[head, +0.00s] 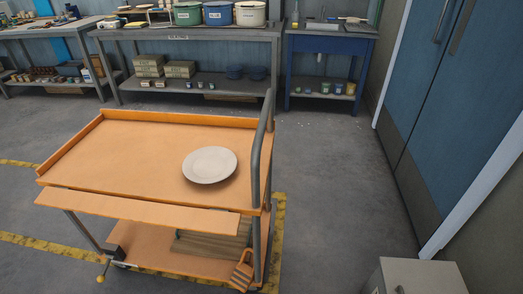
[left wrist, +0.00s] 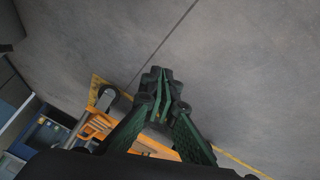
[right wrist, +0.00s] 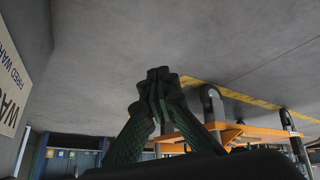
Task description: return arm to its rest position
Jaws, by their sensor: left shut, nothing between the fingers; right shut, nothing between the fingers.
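My left gripper (left wrist: 160,90) is shut and empty in the left wrist view, with bare concrete floor behind its fingertips. My right gripper (right wrist: 158,85) is shut and empty in the right wrist view, also against the floor and apart from everything. Neither arm shows in the head view. A white plate (head: 210,165) lies flat on the top of the orange trolley (head: 120,150), near its right end. Nothing touches the plate except the trolley top.
The trolley has a grey handle (head: 256,150) at its right end and a lower shelf. Workbenches (head: 190,35) line the back wall. Blue cabinet doors (head: 440,90) stand at the right, with a grey box (head: 420,278) near the front. Floor (head: 335,200) right of the trolley is clear.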

